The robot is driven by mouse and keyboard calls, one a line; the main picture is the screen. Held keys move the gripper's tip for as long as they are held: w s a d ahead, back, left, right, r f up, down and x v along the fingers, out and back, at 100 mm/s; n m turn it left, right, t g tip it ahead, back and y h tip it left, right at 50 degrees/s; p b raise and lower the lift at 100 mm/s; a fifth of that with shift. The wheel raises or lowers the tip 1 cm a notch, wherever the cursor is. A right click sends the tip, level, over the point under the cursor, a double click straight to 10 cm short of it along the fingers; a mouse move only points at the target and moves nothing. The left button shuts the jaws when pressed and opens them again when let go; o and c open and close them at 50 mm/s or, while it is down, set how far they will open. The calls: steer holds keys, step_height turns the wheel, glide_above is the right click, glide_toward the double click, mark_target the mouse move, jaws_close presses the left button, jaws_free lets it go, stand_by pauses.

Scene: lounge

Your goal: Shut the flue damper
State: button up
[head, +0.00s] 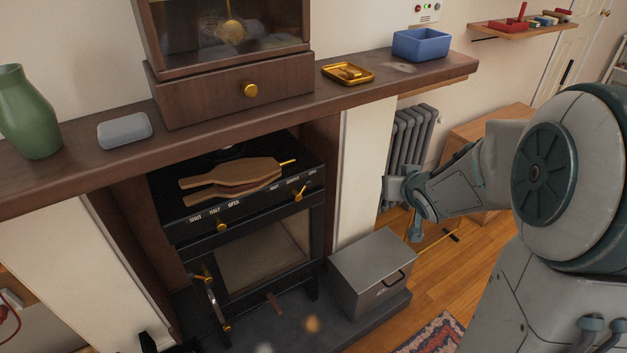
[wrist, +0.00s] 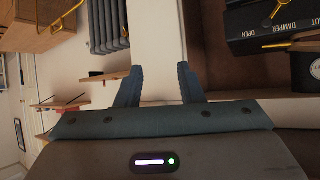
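The black stove (head: 250,225) stands in the fireplace. Its top front strip carries two brass controls with white lettering. The right one is the damper lever (head: 300,194); the left is a brass knob (head: 221,225) under "SHUT HALF OPEN". In the wrist view, "OPEN" and "DAMPER" read beside the brass lever (wrist: 277,9) at the upper right. I cannot tell its exact setting. My gripper (head: 400,208) is right of the stove, in front of the radiator, well apart from the lever. In the wrist view, my gripper (wrist: 160,83) is open and empty.
Bellows (head: 230,180) lie on the stove top above the controls. A grey metal box (head: 372,272) stands on the hearth, right of the stove. A radiator (head: 410,140) is behind my gripper.

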steer(key=w+a+f+n+y+b, duration=0.1)
steer(key=w+a+f+y+b, duration=0.2)
steer(key=a+f+y, duration=0.3)
steer(key=n+g+y+b, duration=0.1)
steer(key=y+b, duration=0.1)
steer(key=y, duration=0.5)
glide_toward(303, 190)
steer(key=x, duration=0.7)
steer(key=shift+w+r, duration=0.2)
steer(key=shift+w, duration=0.45)
jaws_close()
